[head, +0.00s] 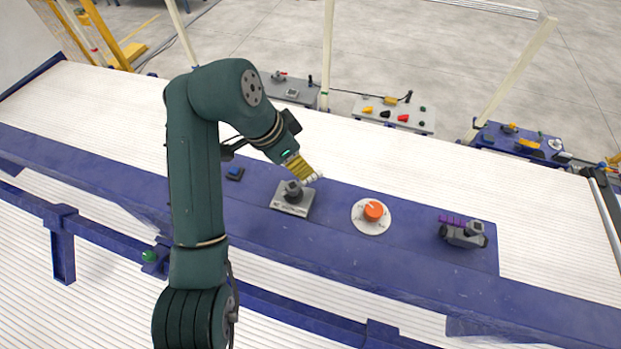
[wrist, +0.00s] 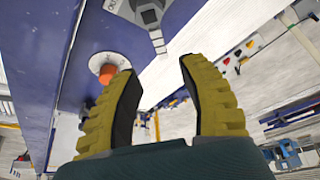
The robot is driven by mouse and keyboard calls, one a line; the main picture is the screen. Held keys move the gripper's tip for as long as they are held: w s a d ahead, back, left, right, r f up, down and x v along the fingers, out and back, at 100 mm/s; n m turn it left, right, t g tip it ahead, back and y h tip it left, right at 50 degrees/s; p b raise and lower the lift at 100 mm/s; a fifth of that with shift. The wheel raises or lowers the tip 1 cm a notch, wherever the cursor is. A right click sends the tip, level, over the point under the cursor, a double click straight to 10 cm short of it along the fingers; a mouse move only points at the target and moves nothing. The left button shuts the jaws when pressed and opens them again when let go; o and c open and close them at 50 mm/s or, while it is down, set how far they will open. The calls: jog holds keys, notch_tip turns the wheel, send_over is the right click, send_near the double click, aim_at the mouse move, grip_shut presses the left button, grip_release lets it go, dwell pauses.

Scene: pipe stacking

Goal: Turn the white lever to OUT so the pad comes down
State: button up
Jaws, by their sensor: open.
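A grey device (head: 293,194) stands on a pale plate on the blue bench, and it also shows at the top of the wrist view (wrist: 148,14). A short pale lever-like piece (wrist: 158,42) sticks out from it towards my gripper (wrist: 158,66). This looks like the white lever; I cannot read any OUT marking, and no pad can be made out. My gripper has two ribbed yellow fingers, spread apart with nothing between them. In the head view my gripper (head: 303,171) is just above and behind the device. I cannot tell whether it touches the pale piece.
An orange knob on a white disc (head: 373,213) is right of the device. A grey fitting with a purple piece (head: 464,233) lies farther right. A small dark-blue item (head: 235,173) lies to the left. Side tables with parts (head: 395,113) stand beyond the white ribbed surface.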

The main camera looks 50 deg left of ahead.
aim_at(312, 176)
jog(key=x, duration=0.8)
jog(key=shift+f, duration=0.25)
grip_shut()
